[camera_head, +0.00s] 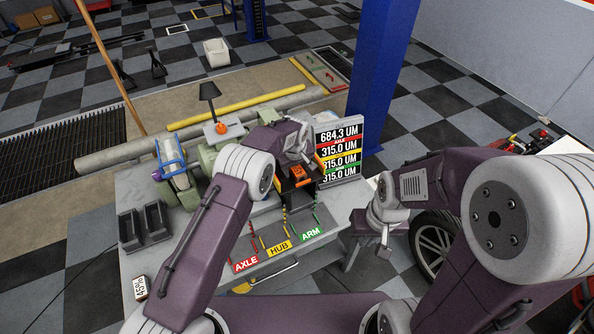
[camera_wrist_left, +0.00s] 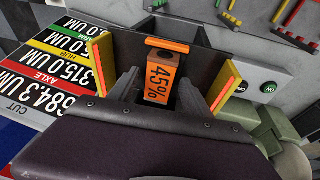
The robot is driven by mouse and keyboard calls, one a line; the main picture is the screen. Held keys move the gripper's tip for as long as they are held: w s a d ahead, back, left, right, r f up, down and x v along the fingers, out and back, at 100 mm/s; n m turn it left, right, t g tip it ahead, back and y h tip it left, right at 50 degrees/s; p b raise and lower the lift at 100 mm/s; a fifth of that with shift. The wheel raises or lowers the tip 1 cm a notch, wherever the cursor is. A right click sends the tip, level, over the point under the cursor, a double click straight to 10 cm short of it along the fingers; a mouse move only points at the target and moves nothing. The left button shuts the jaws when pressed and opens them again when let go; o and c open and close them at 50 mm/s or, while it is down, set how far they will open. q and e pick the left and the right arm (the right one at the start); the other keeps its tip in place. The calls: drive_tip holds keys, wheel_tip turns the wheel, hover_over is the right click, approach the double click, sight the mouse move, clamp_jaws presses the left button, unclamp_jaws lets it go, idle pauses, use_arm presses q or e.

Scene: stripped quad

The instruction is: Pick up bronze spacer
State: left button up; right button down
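I cannot clearly pick out the bronze spacer. A small gold-coloured piece (camera_head: 243,287) shows at the table's front edge, partly behind my left arm; I cannot tell if it is the spacer. My left gripper (camera_wrist_left: 158,82) points down at the dark measuring device, its fingers apart on both sides of an orange block (camera_wrist_left: 158,86) marked 45%. Narrow gaps show beside the block. The block also shows in the head view (camera_head: 300,171). My right gripper (camera_head: 385,250) hangs off the table's right side, its fingers too small to read.
The grey table (camera_head: 130,190) carries a display board (camera_head: 338,150), AXLE, HUB and ARM lanes with coloured pegs, black bins (camera_head: 145,226), a white 45% block (camera_head: 141,287) and a green machine (camera_head: 175,172). A blue post (camera_head: 385,70) stands behind. A tyre (camera_head: 434,243) is at right.

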use_arm(q)
drive_tip(key=shift+s, duration=0.1)
clamp_jaws()
drive_tip(key=shift+r, duration=0.1)
